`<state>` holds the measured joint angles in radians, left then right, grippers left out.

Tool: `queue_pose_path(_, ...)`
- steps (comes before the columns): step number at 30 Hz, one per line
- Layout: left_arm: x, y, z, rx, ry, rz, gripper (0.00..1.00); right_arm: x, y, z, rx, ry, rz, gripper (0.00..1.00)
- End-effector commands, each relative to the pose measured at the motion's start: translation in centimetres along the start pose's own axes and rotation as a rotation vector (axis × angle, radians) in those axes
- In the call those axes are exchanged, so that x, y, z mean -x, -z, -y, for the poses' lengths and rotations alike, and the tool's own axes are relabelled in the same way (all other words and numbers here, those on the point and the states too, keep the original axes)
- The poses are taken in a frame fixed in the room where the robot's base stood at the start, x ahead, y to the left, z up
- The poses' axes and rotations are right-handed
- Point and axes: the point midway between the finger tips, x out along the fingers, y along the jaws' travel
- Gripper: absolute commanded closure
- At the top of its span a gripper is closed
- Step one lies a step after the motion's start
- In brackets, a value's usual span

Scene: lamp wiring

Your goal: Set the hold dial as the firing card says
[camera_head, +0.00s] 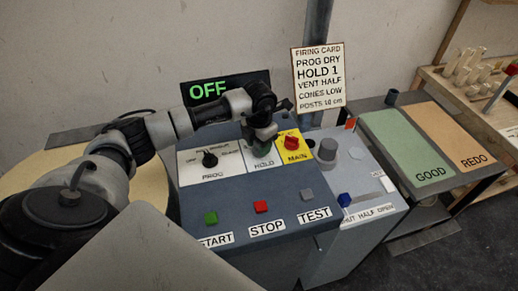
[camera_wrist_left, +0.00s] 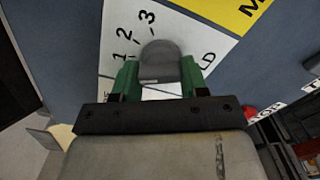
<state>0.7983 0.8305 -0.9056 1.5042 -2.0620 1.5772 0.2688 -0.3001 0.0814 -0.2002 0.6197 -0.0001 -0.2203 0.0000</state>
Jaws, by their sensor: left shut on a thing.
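The firing card (camera_head: 318,78) stands behind the panel and reads PROG DRY, HOLD 1, VENT HALF, CONES LOW. The hold dial is a grey round knob (camera_wrist_left: 159,58) on a white plate marked 1, 2 and 3 in the left wrist view. My left gripper (camera_head: 262,139) is over the HOLD plate (camera_head: 264,163) and hides most of the dial in the head view. Its green fingers (camera_wrist_left: 158,76) are shut on the knob from both sides. I cannot tell which number the dial points to. My right gripper is not in view.
The black PROG dial (camera_head: 209,159) is left of the hold dial, and the red MAIN switch (camera_head: 291,143) is close on the right. START (camera_head: 211,217), STOP (camera_head: 261,207) and TEST (camera_head: 307,194) buttons sit in front. The display (camera_head: 208,91) reads OFF.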

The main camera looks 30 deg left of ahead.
Motion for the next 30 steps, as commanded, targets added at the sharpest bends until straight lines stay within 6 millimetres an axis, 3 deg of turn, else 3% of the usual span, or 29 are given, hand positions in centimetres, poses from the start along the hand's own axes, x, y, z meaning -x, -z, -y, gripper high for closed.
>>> queue_pose_path(9,0.0,-0.1,-0.1,-0.138,-0.002,0.004,0.8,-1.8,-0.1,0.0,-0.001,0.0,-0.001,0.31)
queue_pose_path(26,0.2,-0.1,-0.1,-0.169,-0.001,0.006,0.8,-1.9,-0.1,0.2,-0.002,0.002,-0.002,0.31)
queue_pose_path(27,0.2,-0.2,-0.1,-0.169,-0.001,0.006,0.5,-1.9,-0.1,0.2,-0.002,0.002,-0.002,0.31)
queue_pose_path(30,0.2,-0.1,-0.1,-0.169,-0.001,0.005,0.35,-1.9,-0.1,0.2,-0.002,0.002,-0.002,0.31)
